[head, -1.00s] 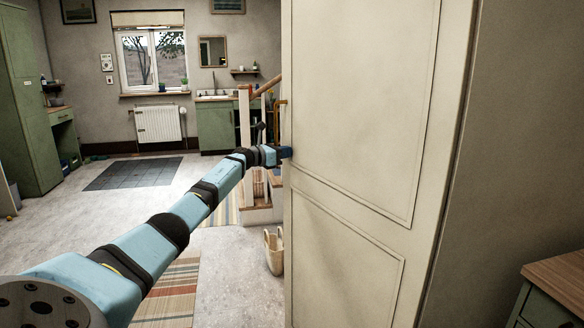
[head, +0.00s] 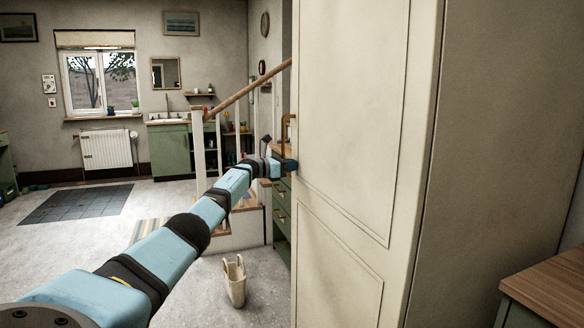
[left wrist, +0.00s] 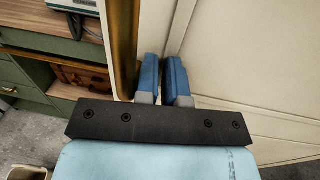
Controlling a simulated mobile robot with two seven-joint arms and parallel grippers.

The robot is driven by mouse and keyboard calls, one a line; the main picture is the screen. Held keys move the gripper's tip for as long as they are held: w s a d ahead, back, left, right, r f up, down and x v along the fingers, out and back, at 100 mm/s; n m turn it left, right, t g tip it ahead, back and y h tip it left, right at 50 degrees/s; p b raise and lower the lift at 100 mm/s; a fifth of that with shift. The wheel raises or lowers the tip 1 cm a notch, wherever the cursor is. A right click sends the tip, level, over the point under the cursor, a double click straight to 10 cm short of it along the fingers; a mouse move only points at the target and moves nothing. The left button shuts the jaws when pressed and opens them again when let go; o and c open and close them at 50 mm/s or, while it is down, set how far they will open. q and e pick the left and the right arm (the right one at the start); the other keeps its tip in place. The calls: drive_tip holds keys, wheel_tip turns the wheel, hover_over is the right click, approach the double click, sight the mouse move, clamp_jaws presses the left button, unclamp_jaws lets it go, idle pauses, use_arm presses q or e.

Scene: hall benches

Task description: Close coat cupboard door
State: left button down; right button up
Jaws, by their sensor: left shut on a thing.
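The tall cream coat cupboard door (head: 355,110) stands open at the right of the head view, its panelled face towards me. It also fills the right of the left wrist view (left wrist: 250,60). A brass bar handle (head: 284,128) is at its left edge; in the left wrist view the bar (left wrist: 123,40) runs beside the blue fingers. My right gripper is not in view.
A green drawer unit (head: 282,215) stands just behind the door's edge. A wooden-topped cabinet (head: 545,285) is at the lower right. Stairs with a rail (head: 245,92) rise behind; open floor lies left.

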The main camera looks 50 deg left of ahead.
use_arm(q)
drive_tip(key=shift+w+d+r, duration=0.35)
drive_tip(key=shift+d+r, duration=0.05)
drive_tip(key=shift+r, duration=0.1)
drive_tip(key=shift+s, duration=0.1)
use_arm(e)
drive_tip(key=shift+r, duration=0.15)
use_arm(q)
drive_tip(key=p+v, duration=0.1)
drive_tip(key=v, duration=1.3)
drive_tip(key=shift+s+a+f, duration=0.15)
drive_tip(key=shift+a+f, duration=0.2)
drive_tip(key=shift+f, duration=0.1)
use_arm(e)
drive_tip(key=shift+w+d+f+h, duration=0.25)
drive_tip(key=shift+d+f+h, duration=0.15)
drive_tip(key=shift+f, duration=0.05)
